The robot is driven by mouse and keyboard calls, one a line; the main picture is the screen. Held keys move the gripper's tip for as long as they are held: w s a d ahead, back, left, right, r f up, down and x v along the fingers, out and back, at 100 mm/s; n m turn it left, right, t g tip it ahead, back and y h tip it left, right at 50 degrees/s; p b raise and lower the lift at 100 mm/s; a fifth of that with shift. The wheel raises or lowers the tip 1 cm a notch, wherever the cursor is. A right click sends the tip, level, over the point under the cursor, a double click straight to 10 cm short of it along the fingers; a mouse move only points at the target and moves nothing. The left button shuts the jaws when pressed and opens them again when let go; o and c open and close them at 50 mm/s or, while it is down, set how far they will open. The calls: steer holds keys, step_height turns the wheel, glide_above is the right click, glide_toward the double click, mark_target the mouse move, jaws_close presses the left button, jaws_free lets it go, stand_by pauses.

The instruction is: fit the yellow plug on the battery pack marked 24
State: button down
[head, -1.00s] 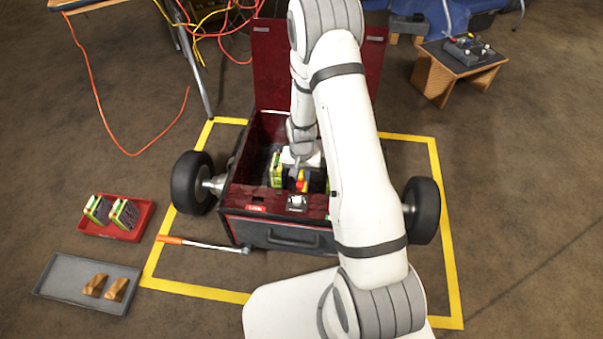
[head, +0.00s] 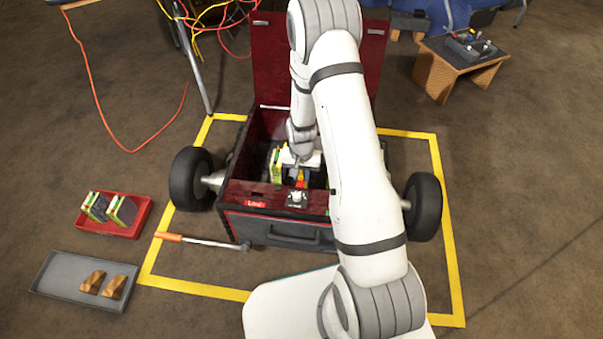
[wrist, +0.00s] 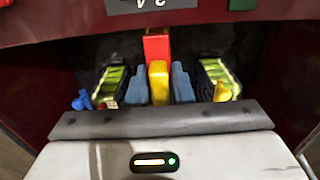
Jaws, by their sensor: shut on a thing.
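The yellow plug (wrist: 158,83) is between the two blue-grey fingers of my gripper (wrist: 158,88) in the wrist view. The gripper is shut on it. A red block (wrist: 157,45) stands just beyond the plug; I cannot tell whether they touch. One green-and-black battery pack (wrist: 111,84) lies left of the fingers and another battery pack (wrist: 217,80) lies right. No number 24 is readable on either. In the head view my gripper (head: 301,174) is down inside the open dark red box (head: 262,193), with the left pack (head: 276,165) beside it.
Small blue pieces (wrist: 82,100) sit by the packs. The box's front wall carries a metal latch (head: 296,198); its lid stands up behind. A red tray (head: 137,218) with green-and-black packs, a grey tray (head: 60,283) with wooden blocks and an orange-handled bar (head: 200,242) lie left.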

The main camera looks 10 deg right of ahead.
steer(key=shift+f+b, duration=0.55)
steer(key=shift+f, duration=0.35)
steer(key=c, duration=1.2)
jaws_free()
steer(key=shift+r, duration=0.2)
